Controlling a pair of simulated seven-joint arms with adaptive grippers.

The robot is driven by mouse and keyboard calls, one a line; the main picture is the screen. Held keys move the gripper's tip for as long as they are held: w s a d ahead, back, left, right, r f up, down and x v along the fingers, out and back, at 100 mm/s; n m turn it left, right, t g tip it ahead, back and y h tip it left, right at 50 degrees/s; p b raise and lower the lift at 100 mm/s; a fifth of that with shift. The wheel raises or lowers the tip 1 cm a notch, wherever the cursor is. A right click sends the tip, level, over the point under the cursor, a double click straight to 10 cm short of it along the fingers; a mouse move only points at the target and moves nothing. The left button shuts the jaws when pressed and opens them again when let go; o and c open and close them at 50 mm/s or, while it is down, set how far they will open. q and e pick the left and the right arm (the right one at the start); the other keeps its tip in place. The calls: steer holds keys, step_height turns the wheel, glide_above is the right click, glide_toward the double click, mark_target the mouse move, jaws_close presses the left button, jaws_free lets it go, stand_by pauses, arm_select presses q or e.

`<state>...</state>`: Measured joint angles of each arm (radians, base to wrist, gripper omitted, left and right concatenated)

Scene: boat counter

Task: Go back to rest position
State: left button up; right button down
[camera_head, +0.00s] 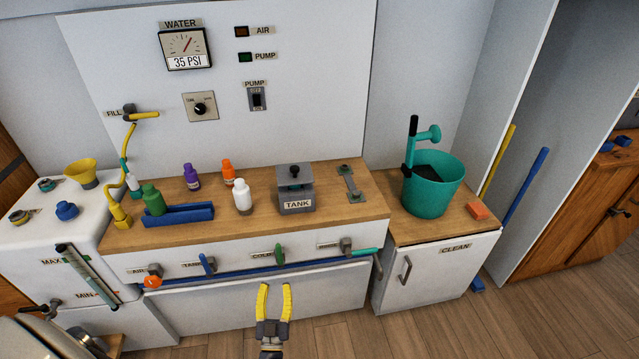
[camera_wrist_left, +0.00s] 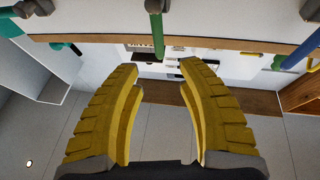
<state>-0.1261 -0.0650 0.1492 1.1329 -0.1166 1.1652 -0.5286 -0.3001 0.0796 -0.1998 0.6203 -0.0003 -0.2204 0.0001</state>
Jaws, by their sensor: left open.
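My left gripper (camera_head: 274,300) has yellow fingers and hangs in front of the counter's white lower panel in the head view. Its fingers are spread apart with nothing between them. In the left wrist view the two yellow fingers (camera_wrist_left: 161,95) show large and open, with a green valve handle (camera_wrist_left: 157,30) beyond the tips. The same green handle (camera_head: 279,254) sits at the COLD label on the counter front, above the fingertips and apart from them. My right gripper does not show in either view.
The wooden counter (camera_head: 260,222) holds several bottles, a blue tray (camera_head: 180,216) and a grey TANK box (camera_head: 296,200). A blue pipe with valves runs along its front. A teal bucket (camera_head: 434,186) stands on the CLEAN cabinet (camera_head: 440,270). The floor (camera_head: 420,330) in front is clear.

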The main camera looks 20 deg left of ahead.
arm_select(q)
steer(key=d+f+m+g+h, duration=0.2)
steer(key=d+f+h, duration=0.1)
steer(key=f, duration=0.4)
steer(key=d+f+m+g+h, duration=0.1)
steer(key=d+f+g+h, duration=0.15)
steer(key=f, duration=0.55)
steer(key=s+d+f+m+g+h, duration=0.25)
steer(key=s+f+g, duration=0.25)
steer(key=s+f, duration=0.6)
steer(key=s+d+f+g, duration=0.2)
steer(key=s+f+g, duration=0.5)
steer(key=s+f, duration=0.75)
steer(key=s+a+f+m+g, duration=0.1)
steer(key=s, duration=0.8)
steer(key=s+a+f+m+g, duration=0.1)
steer(key=s+a+g, duration=0.1)
steer(key=s, duration=0.7)
steer(key=shift+s+a+m, duration=0.2)
steer(key=shift+a+m, duration=0.05)
steer(key=shift+m, duration=0.1)
steer(key=shift+f, duration=0.1)
